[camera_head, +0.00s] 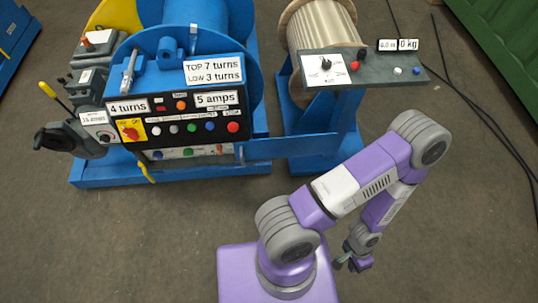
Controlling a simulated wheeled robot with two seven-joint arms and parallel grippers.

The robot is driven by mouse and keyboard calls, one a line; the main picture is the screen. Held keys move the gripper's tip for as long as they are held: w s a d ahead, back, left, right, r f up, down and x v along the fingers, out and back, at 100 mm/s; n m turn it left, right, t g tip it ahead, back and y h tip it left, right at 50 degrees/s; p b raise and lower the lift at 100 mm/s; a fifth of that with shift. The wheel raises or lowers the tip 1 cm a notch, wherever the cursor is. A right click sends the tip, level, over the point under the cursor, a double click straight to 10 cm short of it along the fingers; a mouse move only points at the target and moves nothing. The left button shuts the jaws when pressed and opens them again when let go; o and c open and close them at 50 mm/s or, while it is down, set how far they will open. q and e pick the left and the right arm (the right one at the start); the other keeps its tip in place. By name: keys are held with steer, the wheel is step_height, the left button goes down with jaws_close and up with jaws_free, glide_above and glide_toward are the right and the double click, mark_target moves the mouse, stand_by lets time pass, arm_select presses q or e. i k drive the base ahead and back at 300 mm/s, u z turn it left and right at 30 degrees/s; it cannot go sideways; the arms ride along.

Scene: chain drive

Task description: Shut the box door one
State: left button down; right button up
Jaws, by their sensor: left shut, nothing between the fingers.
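The control box (180,118) has a black front panel with labels and coloured buttons, on the blue machine at the left. A lower row of buttons (190,151) shows beneath that panel. A flat blue panel (288,147), which looks like the box door standing open, sticks out to the right from the lower box's right side. My left gripper (350,262) is at the lower middle right, pointing down, small in the picture. Its fingers look shut and empty. It is apart from the blue panel, nearer to me and right of it. My right gripper is out of view.
A large reel (322,28) on a blue stand, with a grey control panel (362,66), stands right of the machine. Black cables (480,110) lie on the floor at the right, near a green container (502,45). The floor at lower left is clear.

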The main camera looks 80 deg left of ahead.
mark_target(318, 143)
steer(key=u, duration=0.9)
steer(key=i, duration=0.9)
steer(key=u, duration=1)
